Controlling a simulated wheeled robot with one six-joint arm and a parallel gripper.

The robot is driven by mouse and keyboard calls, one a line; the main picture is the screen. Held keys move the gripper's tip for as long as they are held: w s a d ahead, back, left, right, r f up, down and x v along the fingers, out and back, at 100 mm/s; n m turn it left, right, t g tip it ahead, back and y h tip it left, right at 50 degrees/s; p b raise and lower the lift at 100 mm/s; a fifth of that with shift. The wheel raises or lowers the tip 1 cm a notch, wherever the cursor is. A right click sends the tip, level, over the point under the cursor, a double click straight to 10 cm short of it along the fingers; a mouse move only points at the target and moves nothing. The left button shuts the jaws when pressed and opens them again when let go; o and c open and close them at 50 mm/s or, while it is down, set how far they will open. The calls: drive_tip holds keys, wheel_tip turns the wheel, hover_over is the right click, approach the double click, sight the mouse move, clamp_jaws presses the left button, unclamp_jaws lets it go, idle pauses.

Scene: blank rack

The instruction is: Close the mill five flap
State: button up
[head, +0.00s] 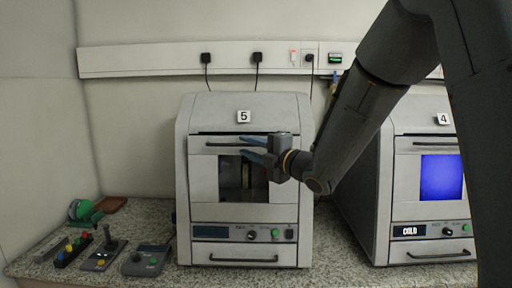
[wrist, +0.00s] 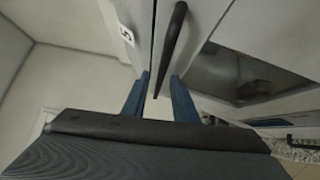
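Mill five (head: 180,150) is a grey cabinet with a "5" label, standing on the counter in the head view. Its flap (head: 203,180) is a pale front panel with a window and a dark bar handle (head: 222,143) along its top. A dark line runs along the flap's upper edge; how far it stands out is hard to tell. My gripper (head: 241,146) is at the flap's upper right, its blue fingers pointing left and apart. In the wrist view the handle (wrist: 172,42) runs down toward the space between the open fingertips (wrist: 160,75), with no clear contact.
Mill four (head: 395,140), with a lit blue window, stands to the right. Control boxes (head: 145,260), a joystick box (head: 104,256) and a green reel (head: 82,210) lie on the counter (head: 40,270) at left. A socket rail (head: 160,60) runs along the wall.

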clamp_jaws()
idle(1.2)
